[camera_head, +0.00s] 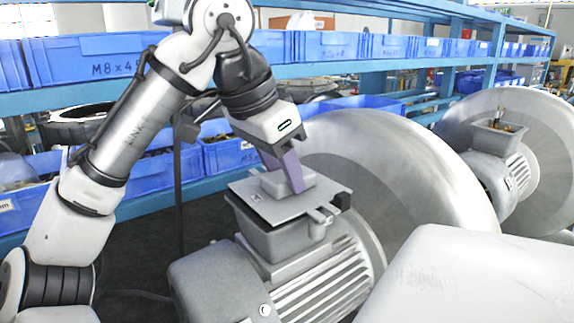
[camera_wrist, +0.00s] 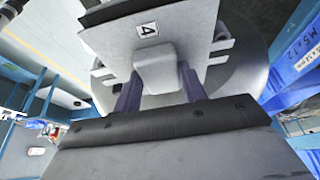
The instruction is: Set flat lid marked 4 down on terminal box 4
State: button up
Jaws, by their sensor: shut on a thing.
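The flat lid (camera_head: 258,208) is a thin grey plate with a raised block handle (camera_wrist: 154,68); a white label with "4" shows on it in the wrist view (camera_wrist: 148,29). My gripper (camera_head: 291,182) is shut on the handle, one purple finger on each side. In the head view the lid lies over the open top of the grey terminal box (camera_head: 278,240) on the nearest motor, roughly level. I cannot tell whether it touches the rim all round. The box's number and most of its opening are hidden under the lid.
A large round blower housing (camera_head: 400,170) stands close behind the box. A second motor with an open terminal box (camera_head: 497,137) is at the right. Blue shelves with blue bins (camera_head: 85,62) run along the back. A pale rounded cover (camera_head: 470,275) fills the lower right.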

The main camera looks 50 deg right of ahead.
jog(key=shift+w+r, duration=0.1)
jog(key=shift+w, duration=0.1)
jog(key=shift+w+a+r+p, duration=0.1)
jog(key=shift+a+p, duration=0.05)
jog(key=shift+p, duration=0.15)
jog(key=shift+w+a+r, duration=0.15)
jog(key=shift+a, duration=0.2)
jog(key=shift+w+a+r, duration=0.1)
jog(key=shift+a, duration=0.25)
jog(key=shift+s+d+r+p, duration=0.1)
jog(key=shift+s+d+p, duration=0.1)
jog(key=shift+d+p, duration=0.15)
jog(key=shift+d, duration=0.1)
jog(key=shift+s+p, duration=0.1)
jog(key=shift+p, duration=0.6)
jog(key=shift+f+b, duration=0.35)
jog(key=shift+f, duration=0.45)
dwell(0.9)
jog(key=o, duration=1.2)
jog(key=shift+d, duration=0.15)
jog(key=shift+c, duration=0.2)
